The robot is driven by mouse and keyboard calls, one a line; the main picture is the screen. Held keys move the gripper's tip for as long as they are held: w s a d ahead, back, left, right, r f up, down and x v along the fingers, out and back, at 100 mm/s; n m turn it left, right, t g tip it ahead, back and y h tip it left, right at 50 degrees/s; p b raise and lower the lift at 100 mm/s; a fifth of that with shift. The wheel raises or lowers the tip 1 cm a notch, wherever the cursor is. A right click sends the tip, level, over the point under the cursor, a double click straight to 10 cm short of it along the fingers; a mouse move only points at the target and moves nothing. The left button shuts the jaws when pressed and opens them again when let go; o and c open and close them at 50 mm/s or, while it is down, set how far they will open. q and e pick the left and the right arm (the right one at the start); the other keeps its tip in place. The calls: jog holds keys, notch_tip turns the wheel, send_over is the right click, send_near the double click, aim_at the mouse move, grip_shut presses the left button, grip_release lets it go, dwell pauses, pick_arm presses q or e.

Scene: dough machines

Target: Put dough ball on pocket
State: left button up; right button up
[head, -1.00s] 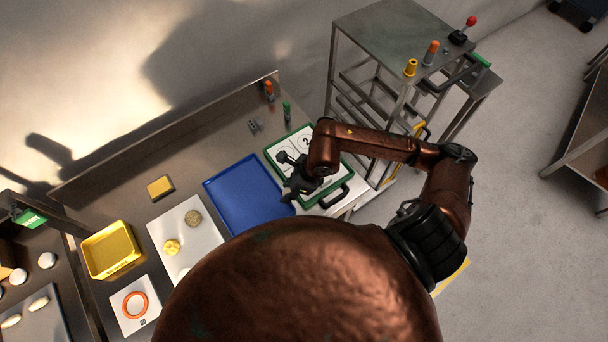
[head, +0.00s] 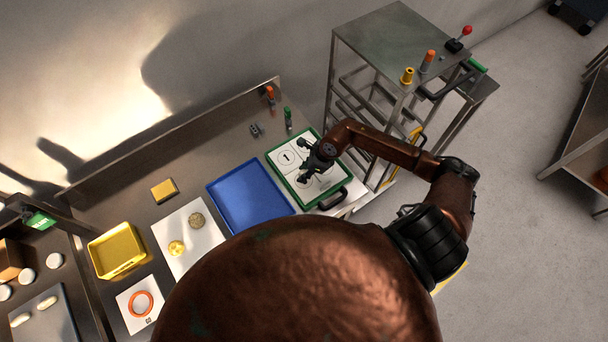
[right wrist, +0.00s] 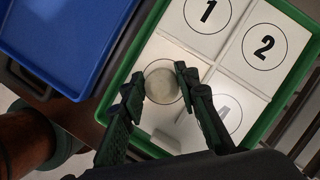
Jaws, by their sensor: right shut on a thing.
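The green-framed white tray (head: 279,174) has numbered circles, the pockets. In the right wrist view, pocket 1 (right wrist: 207,12) and pocket 2 (right wrist: 264,47) are bare, and a finger partly covers a third circle (right wrist: 230,113). A pale round dough ball (right wrist: 162,84) shows between the fingers of my right gripper (right wrist: 162,88), over the remaining panel, whose number is hidden. The gripper is shut on it; whether the ball touches the panel I cannot tell. In the head view my right gripper (head: 308,163) is above the tray and hides the ball. My left gripper is out of view.
A blue tray (head: 250,190) lies left of the green-framed tray. Further left are a white board (head: 190,222) with two round pieces, a yellow bin (head: 117,250) and an orange ring (head: 140,304). A metal rack (head: 400,45) stands behind at the right.

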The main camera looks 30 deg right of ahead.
notch_tip(320, 180, down, 2)
jog(key=shift+f+p, duration=0.15)
jog(key=shift+p, duration=0.4)
jog(key=shift+f, duration=0.3)
jog(key=shift+f, duration=0.1)
jog(key=shift+f, duration=0.1)
jog(key=o, duration=1.1)
jog(key=shift+r, duration=0.2)
jog(key=b+v, duration=0.1)
jog(key=v, duration=1.1)
jog(key=shift+s+b, duration=0.1)
jog(key=shift+b, duration=0.3)
